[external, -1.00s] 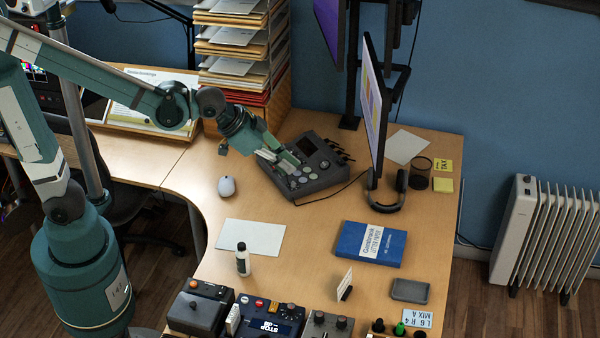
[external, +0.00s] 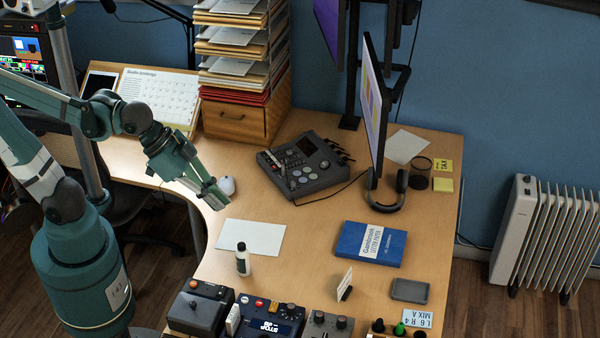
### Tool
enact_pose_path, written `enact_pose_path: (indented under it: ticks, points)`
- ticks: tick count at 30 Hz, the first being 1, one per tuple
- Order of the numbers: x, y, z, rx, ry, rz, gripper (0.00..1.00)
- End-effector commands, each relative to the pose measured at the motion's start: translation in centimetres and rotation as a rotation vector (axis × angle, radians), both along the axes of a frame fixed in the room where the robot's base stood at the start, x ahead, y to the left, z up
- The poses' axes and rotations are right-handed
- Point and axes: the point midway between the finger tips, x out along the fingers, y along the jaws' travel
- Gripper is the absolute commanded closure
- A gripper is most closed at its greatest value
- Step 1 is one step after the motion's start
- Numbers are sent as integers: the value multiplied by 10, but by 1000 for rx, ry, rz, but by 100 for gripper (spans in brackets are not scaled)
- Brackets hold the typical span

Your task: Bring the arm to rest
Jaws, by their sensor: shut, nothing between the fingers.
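My gripper (external: 216,199) is shut and empty. It hangs above the inner curved edge of the corner desk (external: 310,216), pointing down and to the right. A small white mouse (external: 227,185) lies on the desk just behind its fingertips; I cannot tell whether they touch it. The grey mixer (external: 309,165) stands further right, clear of my gripper.
Nearby are a white sheet (external: 251,237), a small bottle (external: 243,259) and a blue book (external: 373,243). Paper trays (external: 236,50) stand on a wooden drawer box (external: 231,118) at the back. A monitor (external: 372,108) rises at right. Control boxes (external: 268,318) line the front.

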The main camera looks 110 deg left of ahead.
Motion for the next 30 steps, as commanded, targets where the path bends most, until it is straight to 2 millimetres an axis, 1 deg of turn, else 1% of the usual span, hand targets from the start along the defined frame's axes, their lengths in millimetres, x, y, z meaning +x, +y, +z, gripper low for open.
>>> enact_pose_path:
  ticks: [1,6,12,18,26,27,30]
  points:
    - [-9,-9,-2,-2,2,-16,100]
    - [-34,-34,-7,-11,11,-62,100]
    - [-58,-55,-14,-18,20,-104,100]
    - [-68,-62,-17,-21,24,-121,100]
    - [-68,-63,-17,-21,24,-122,100]
    - [-68,-63,-17,-21,24,-122,99]
    - [-68,-63,-17,-22,24,-121,86]
